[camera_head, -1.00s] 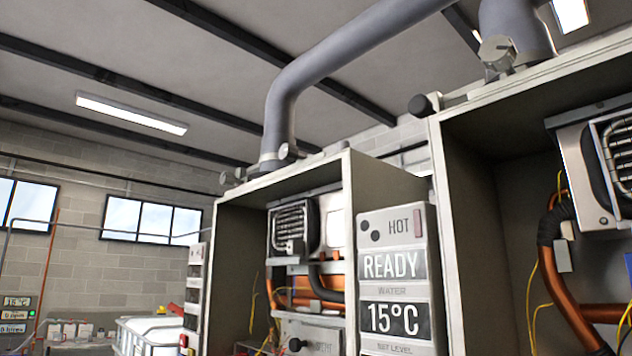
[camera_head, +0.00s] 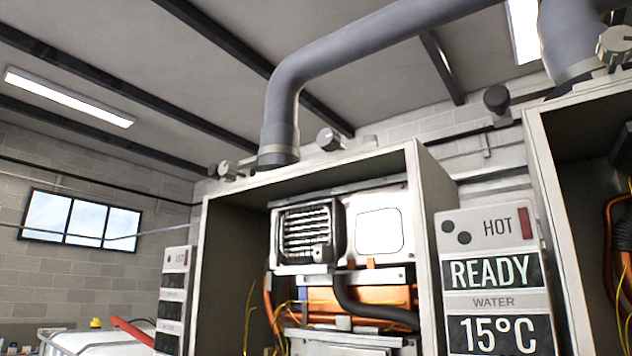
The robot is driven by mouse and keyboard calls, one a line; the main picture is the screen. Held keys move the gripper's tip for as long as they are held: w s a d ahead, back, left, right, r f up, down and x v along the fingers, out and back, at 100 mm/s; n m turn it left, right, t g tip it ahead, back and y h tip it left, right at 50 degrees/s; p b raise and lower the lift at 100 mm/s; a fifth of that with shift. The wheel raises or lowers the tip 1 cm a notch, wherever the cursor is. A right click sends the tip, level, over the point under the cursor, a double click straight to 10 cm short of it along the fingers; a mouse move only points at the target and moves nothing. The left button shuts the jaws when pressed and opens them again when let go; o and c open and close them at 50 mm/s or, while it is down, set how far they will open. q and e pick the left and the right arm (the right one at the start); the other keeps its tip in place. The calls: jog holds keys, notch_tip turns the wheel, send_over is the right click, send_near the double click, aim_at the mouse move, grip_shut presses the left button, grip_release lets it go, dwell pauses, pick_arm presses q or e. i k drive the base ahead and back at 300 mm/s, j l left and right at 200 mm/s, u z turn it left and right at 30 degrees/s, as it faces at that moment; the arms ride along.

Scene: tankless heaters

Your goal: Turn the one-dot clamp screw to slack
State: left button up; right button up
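Two round knobs sit on top of the nearer open cabinet (camera_head: 428,200), on either side of the grey flue pipe (camera_head: 280,120). One pale knob (camera_head: 328,139) is right of the pipe's foot and another (camera_head: 228,170) is left of it. On the right-hand cabinet (camera_head: 545,150) there are a dark knob (camera_head: 497,98) and a pale knob (camera_head: 614,45) beside a second flue pipe (camera_head: 568,40). No dot marks can be made out on any knob, so I cannot tell which is the one-dot clamp screw. Neither gripper is in view.
A panel (camera_head: 493,303) beside the nearer cabinet reads HOT, READY and 15°C and carries two dark dots. A narrower panel (camera_head: 174,300) stands at its left. Inside are a grille unit (camera_head: 307,232) and copper pipes. A white container and red bar (camera_head: 132,331) are at lower left.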

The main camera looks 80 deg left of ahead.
aim_at(228, 169)
jog(key=k+j+z, duration=0.6)
jog(key=k+z, duration=0.2)
jog(key=k, duration=0.25)
jog(key=k+z, duration=0.4)
jog(key=k+j, duration=0.05)
jog(key=k, duration=0.05)
